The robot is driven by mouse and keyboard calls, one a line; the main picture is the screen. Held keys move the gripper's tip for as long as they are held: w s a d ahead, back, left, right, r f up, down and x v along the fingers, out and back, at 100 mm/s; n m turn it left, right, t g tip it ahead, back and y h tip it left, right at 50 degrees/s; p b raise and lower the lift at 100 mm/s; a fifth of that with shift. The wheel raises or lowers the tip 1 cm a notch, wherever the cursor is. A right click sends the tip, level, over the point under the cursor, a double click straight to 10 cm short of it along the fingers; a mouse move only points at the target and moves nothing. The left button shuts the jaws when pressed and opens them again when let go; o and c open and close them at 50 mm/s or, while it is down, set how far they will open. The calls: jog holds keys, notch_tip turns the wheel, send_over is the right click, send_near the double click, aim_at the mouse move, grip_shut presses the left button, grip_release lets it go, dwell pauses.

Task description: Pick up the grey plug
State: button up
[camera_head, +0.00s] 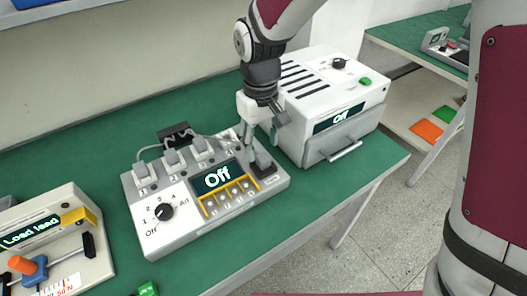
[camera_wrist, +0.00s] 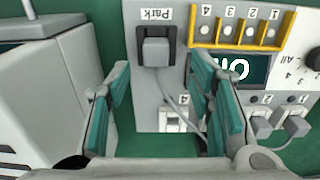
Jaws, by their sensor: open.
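A grey plug (camera_wrist: 155,51) sits in the black socket marked Park on the pale grey panel (camera_wrist: 146,108). Its cable runs down and right in the wrist view. In the head view the plug (camera_head: 263,162) is at the panel's right end, partly hidden by my gripper. My gripper (camera_head: 259,136) is open and points down just above that end. In the wrist view its teal-padded fingers (camera_wrist: 160,76) are spread, with the plug slightly beyond the gap between their tips. I cannot tell the exact height, and nothing is held.
Other grey plugs (camera_head: 172,158) with cables stand along the panel's back. A white box (camera_head: 325,103) marked Off stands close to the right of my gripper. A load tester (camera_head: 62,240) is at left. Green bench (camera_head: 300,205) is bare in front.

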aim_at(264, 158)
jog(key=shift+s+d+f, duration=0.1)
jog(key=shift+d+f, duration=0.1)
jog(key=shift+f, duration=1.2)
jog(key=shift+d+f, duration=0.15)
jog(key=shift+f, duration=1.25)
grip_shut()
